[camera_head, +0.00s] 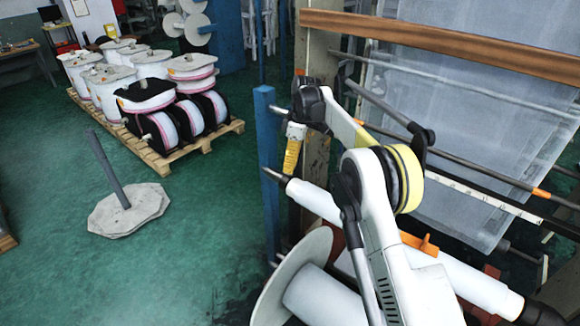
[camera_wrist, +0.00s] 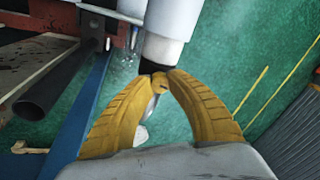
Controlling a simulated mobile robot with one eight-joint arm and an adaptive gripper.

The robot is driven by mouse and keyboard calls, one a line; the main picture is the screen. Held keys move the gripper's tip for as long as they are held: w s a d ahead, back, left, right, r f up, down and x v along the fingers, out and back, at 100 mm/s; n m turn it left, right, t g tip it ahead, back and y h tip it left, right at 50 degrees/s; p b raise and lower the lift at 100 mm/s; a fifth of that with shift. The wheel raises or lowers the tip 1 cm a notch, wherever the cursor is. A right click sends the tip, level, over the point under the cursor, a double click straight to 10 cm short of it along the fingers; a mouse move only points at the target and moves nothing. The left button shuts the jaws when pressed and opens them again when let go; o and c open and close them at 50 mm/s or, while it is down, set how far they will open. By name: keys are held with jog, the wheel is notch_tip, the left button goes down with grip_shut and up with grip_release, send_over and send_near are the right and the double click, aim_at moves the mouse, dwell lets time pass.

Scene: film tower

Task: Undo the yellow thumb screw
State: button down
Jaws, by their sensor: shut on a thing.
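The yellow thumb screw (camera_wrist: 160,82) sits at the dark end piece of a white roll (camera_wrist: 164,45) in the wrist view. The yellow fingertips of my gripper (camera_wrist: 160,74) are on either side of it, shut on it. In the head view my gripper (camera_head: 291,156) points down over the dark tapered end (camera_head: 275,175) of the white roll (camera_head: 315,200). The screw cannot be made out in the head view.
A blue post (camera_head: 267,135) stands close beside my gripper. A large reel flange (camera_head: 290,285) lies below the roll. A pallet (camera_head: 165,160) with several wrapped reels and a post on a stone base (camera_head: 130,208) stand at left. Open green floor lies between.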

jog(key=c, duration=1.2)
grip_release()
jog(key=v, duration=0.7)
jog(key=shift+r, duration=0.2)
jog(key=shift+d, duration=0.1)
